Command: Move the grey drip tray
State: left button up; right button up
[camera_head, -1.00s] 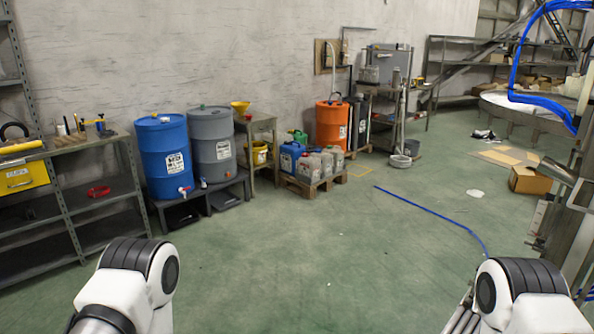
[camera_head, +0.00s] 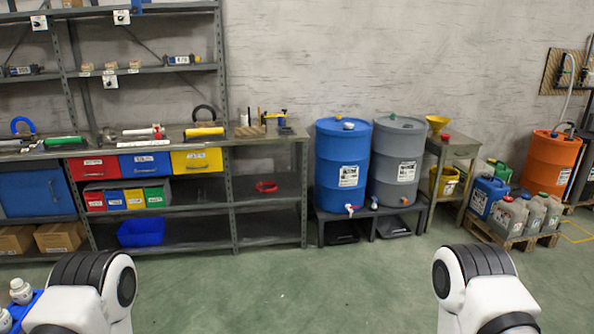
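Two dark, flat trays lie on the floor under the low black drum stand (camera_head: 414,212). One tray (camera_head: 341,232) is under the blue drum (camera_head: 342,165) and looks nearly black. The other tray (camera_head: 392,226) is under the grey drum (camera_head: 397,160) and looks dark grey. The stand partly hides both, and I cannot tell which one is the grey drip tray. Both drums have a small tap low on the front, above the trays. Only white and black links of my two arms show at the bottom; neither gripper is in view.
A long metal shelf unit (camera_head: 229,180) with coloured bins stands left of the drums. A small table with a yellow funnel (camera_head: 437,122) and a pallet of jerrycans (camera_head: 515,238) are to the right. White bottles (camera_head: 22,291) show at lower left. The green floor (camera_head: 285,290) ahead is clear.

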aim_at(389, 226)
jog(key=i+z, duration=0.15)
jog(key=i, duration=0.35)
jog(key=i+z, duration=0.15)
jog(key=i, duration=0.3)
jog(key=i+j+z, duration=0.15)
jog(key=i, duration=0.35)
jog(key=i+j+z, duration=0.15)
jog(key=i, duration=0.3)
jog(key=i+z, duration=0.15)
jog(key=i, duration=0.4)
jog(key=i+j+z, duration=0.2)
jog(key=i, duration=0.35)
jog(key=i+z, duration=0.15)
jog(key=i, duration=0.4)
jog(key=i+j+z, duration=0.2)
jog(key=i, duration=0.3)
jog(key=i+j+z, duration=0.8)
jog(key=i+j, duration=0.1)
